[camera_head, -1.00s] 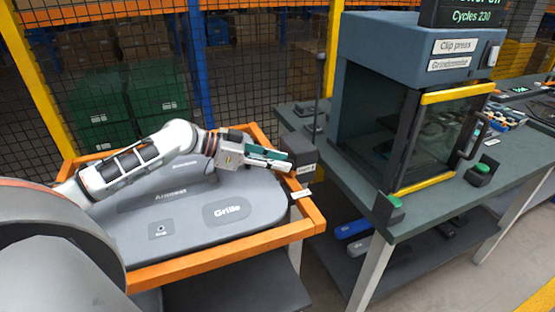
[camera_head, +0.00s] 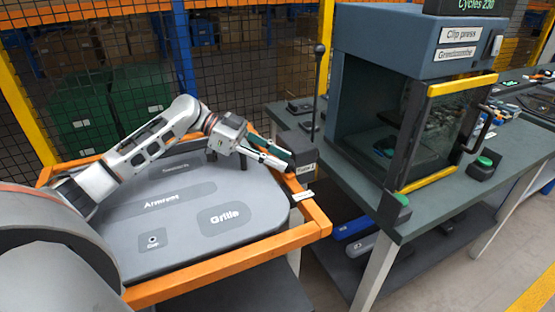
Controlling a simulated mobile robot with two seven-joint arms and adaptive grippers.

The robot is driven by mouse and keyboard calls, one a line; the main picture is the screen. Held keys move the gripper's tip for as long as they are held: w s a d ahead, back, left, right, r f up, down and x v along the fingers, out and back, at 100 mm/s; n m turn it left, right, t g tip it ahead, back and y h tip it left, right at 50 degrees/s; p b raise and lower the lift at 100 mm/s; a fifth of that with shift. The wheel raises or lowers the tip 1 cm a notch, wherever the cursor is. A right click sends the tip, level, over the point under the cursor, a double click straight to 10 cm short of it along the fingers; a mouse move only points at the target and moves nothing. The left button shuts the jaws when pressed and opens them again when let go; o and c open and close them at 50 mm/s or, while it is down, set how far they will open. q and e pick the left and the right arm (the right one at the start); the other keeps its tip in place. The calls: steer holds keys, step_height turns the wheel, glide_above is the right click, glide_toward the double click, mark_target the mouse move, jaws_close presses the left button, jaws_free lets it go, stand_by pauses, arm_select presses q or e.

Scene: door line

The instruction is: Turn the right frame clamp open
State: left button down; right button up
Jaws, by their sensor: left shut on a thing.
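The right frame clamp (camera_head: 298,145) is a dark block with a small white label on the right side of the orange frame (camera_head: 318,215). My left gripper (camera_head: 285,163) reaches over the frame from the left. Its fingers are shut at the clamp, on what looks like the clamp's handle; the fingers hide most of that part. A grey door panel (camera_head: 150,262) with printed labels lies flat inside the orange frame. My right gripper is not in view.
A blue-grey clip press (camera_head: 385,60) with a yellow-edged door stands on a dark table (camera_head: 420,215) to the right. A thin black post with a ball top (camera_head: 318,85) rises just behind the clamp. A mesh fence is behind.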

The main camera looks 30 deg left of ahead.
arm_select(q)
steer(key=shift+w+m+g, duration=0.15)
steer(key=shift+m+g, duration=0.45)
steer(key=shift+g, duration=0.1)
steer(key=c, duration=1.7)
jaws_free()
